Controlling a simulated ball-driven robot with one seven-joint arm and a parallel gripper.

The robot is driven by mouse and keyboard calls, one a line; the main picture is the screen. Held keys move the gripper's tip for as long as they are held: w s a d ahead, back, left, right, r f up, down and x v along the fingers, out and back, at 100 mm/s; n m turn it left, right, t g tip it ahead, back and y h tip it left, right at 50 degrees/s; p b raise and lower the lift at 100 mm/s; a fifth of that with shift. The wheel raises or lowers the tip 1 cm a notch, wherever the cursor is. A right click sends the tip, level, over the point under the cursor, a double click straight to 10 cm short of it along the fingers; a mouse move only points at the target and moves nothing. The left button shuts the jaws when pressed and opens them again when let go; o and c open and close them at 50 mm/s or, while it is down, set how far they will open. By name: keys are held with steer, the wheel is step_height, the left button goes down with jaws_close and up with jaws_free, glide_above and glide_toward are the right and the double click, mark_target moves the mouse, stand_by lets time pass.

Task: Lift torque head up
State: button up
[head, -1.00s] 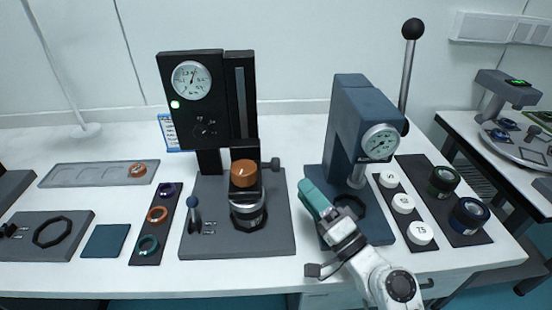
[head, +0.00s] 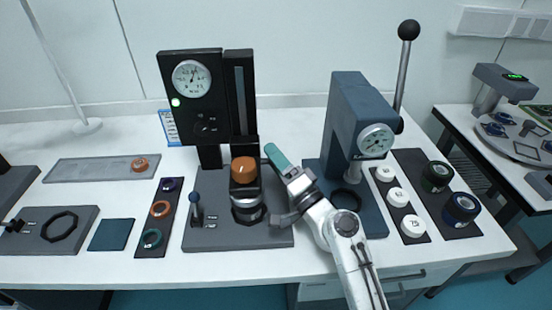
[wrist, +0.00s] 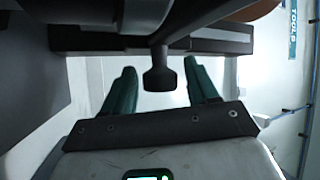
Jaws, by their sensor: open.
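The torque tester is a black column (head: 209,158) with a round gauge on a grey base. Its torque head is a black carriage (head: 246,186) with an orange knob (head: 243,170) on top, above a silver and black cylinder (head: 247,211). My gripper (head: 276,153) is open at the right side of the head, with green fingers. In the wrist view, a dark side knob on a stem (wrist: 159,78) shows between the two open fingers (wrist: 162,88), apart from both. In the head view my gripper hides that side knob.
A blue press (head: 350,120) with a gauge and long lever stands just right of my arm. White weights (head: 397,197) and dark jars (head: 461,208) lie farther right. Coloured rings (head: 160,209) and a small blue-handled lever (head: 195,207) are to the left.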

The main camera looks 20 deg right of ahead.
jaws_close()
stand_by(0.3)
step_height(320, 180, up, 10)
steer(key=p, duration=0.7)
steer(key=shift+d+f, duration=0.1)
jaws_free()
steer(key=shift+f, duration=0.1)
